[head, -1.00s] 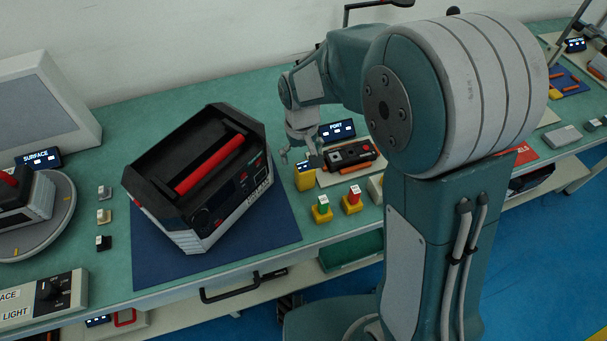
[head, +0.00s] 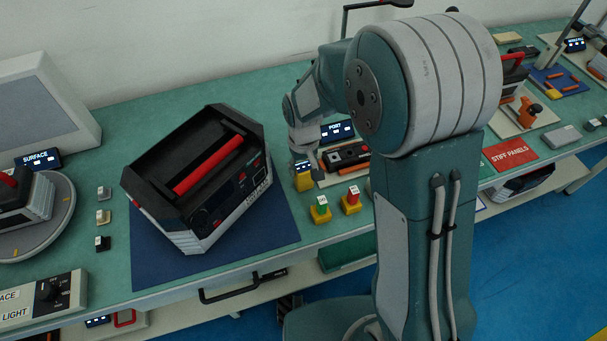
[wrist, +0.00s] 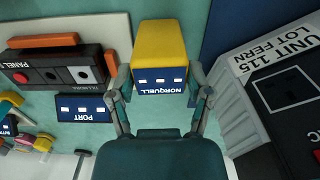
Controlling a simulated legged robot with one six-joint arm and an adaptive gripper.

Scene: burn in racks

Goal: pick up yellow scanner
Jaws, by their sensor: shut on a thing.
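The yellow scanner (wrist: 160,45) is a small yellow block with a dark blue display reading "NORQUELL" in the wrist view. It stands on the green bench, and in the head view the scanner (head: 303,182) is just right of the large black device. My gripper (wrist: 162,95) has one finger on each side of it, at the display end, and is shut on it. In the head view my gripper (head: 303,158) reaches down to the scanner's top from behind; its fingertips are hard to make out there.
A black device with a red handle (head: 208,165) stands on a blue mat (head: 150,262) to the left. A PORT display (head: 337,131) and a tray with a black-and-orange unit (head: 347,155) are close on the right. Green-topped (head: 320,208) and red-topped (head: 351,200) yellow blocks stand in front.

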